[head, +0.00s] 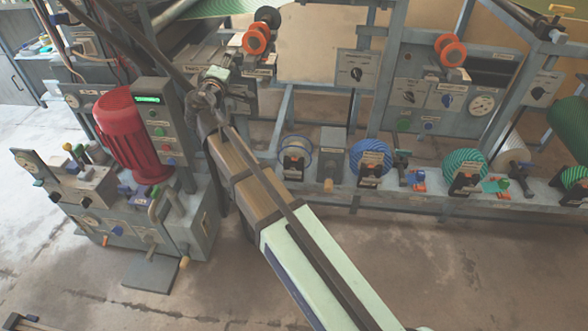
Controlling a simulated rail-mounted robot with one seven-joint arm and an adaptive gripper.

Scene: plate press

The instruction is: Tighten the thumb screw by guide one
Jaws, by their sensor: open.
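My arm reaches from the bottom right up to the machine. My gripper (212,84) is at its far end, small and dark in the head view, and open. Contact between the fingers and any part cannot be seen.
A red motor (128,135) and a grey control box (158,130) stand close to the left of my wrist. Dark hoses hang above it. Blue-grey frame posts and a lower shelf (420,198) with several spools are at the right. The floor in front is mostly clear.

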